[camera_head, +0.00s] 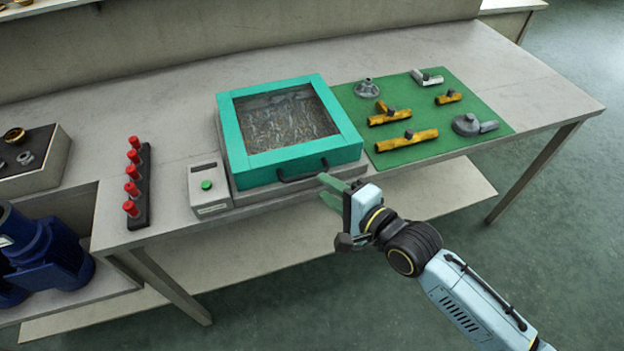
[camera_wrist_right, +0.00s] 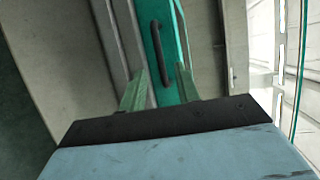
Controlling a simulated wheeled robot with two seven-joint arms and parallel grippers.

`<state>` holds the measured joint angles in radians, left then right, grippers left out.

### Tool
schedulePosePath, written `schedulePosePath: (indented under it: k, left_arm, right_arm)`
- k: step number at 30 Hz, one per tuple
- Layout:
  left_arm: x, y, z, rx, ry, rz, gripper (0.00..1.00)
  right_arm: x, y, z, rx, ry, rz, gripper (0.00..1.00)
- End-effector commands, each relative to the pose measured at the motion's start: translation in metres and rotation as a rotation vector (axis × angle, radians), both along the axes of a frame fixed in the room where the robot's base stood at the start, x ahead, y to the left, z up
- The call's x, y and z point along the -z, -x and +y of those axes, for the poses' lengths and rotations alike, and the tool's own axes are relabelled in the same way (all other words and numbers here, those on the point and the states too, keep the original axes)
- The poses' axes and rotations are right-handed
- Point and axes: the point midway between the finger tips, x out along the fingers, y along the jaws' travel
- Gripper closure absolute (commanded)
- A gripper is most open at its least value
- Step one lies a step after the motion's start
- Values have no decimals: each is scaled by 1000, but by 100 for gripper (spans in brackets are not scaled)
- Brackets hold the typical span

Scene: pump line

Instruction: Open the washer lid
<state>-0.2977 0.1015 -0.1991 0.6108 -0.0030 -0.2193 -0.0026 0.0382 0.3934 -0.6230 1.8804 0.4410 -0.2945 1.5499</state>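The washer has a teal lid (camera_head: 240,163) with a clear window, and it lies shut on a grey base (camera_head: 235,198). A black bar handle (camera_head: 302,176) is on the lid's front face. It also shows in the right wrist view (camera_wrist_right: 156,54). My right gripper (camera_head: 326,188) is at the washer's front, close to the right end of the handle. In the right wrist view its two green fingers (camera_wrist_right: 160,84) are apart with nothing between them, and the handle lies just beyond the tips. My left gripper is not in view.
A control box with a green button (camera_head: 207,185) stands left of the washer. A rack of red-topped pieces (camera_head: 132,187) is further left. A green mat (camera_head: 440,118) with several brass and grey fittings lies on the right. The bench's front edge runs below the washer.

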Motion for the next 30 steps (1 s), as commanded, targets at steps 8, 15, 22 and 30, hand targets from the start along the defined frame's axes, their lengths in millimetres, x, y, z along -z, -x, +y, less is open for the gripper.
schedulePosePath:
  k: [8, 15, 22, 30]
  left_arm:
    - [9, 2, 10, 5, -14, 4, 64]
    - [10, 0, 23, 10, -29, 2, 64]
    - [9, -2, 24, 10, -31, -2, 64]
    - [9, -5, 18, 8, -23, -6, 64]
  right_arm:
    - [10, -34, 28, 1, 0, -1, 68]
    - [11, -41, 35, 0, 1, -1, 68]
    - [11, -41, 35, 0, 1, -1, 72]
    - [11, -41, 35, 1, 1, -1, 100]
